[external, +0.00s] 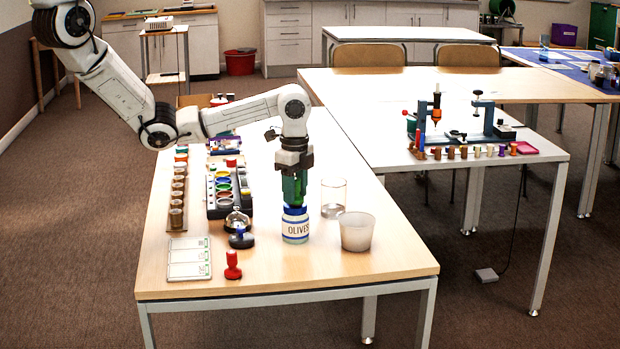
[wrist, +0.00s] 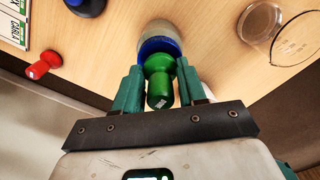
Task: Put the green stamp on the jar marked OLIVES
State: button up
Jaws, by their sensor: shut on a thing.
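The jar marked OLIVES (external: 295,229) stands upright on the near table, with a blue lid (external: 295,210) on top. In the wrist view its blue lid (wrist: 152,45) shows just beyond the stamp. My gripper (external: 295,198) points down right above the jar. Its teal fingers (wrist: 157,78) are shut on the green stamp (wrist: 158,82), one on each side. The stamp's round green end is at the blue lid; I cannot tell whether they touch. In the external view the fingers largely hide the stamp.
A clear glass (external: 333,198) and a frosted cup (external: 357,232) stand close right of the jar. A red stamp (external: 232,267) and a label card (external: 188,262) lie nearer the front edge.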

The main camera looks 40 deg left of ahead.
jog(key=shift+f, duration=0.15)
jog(key=o, duration=1)
jog(key=shift+o, duration=0.2)
notch_tip(320, 180, up, 12)
jog(key=shift+r+p, duration=0.1)
jog(key=shift+p, duration=0.7)
jog(key=s+a+f+n+h, duration=0.4)
jog(key=s+f+n, duration=0.4)
jog(key=s+a+f+n+y, duration=0.1)
jog(key=s+a+f+n, duration=0.1)
jog(key=a, duration=0.4)
jog(key=s+a+f+n+y, duration=0.1)
jog(key=s+a+f+n, duration=0.1)
jog(key=s+a+n, duration=0.2)
jog(key=s+a+f+n+t+y, duration=0.1)
jog(key=s+a+f+n, duration=0.1)
jog(key=s+a, duration=0.4)
jog(key=a+n, duration=0.1)
jog(key=a, duration=0.2)
jog(key=shift+f+y, duration=0.4)
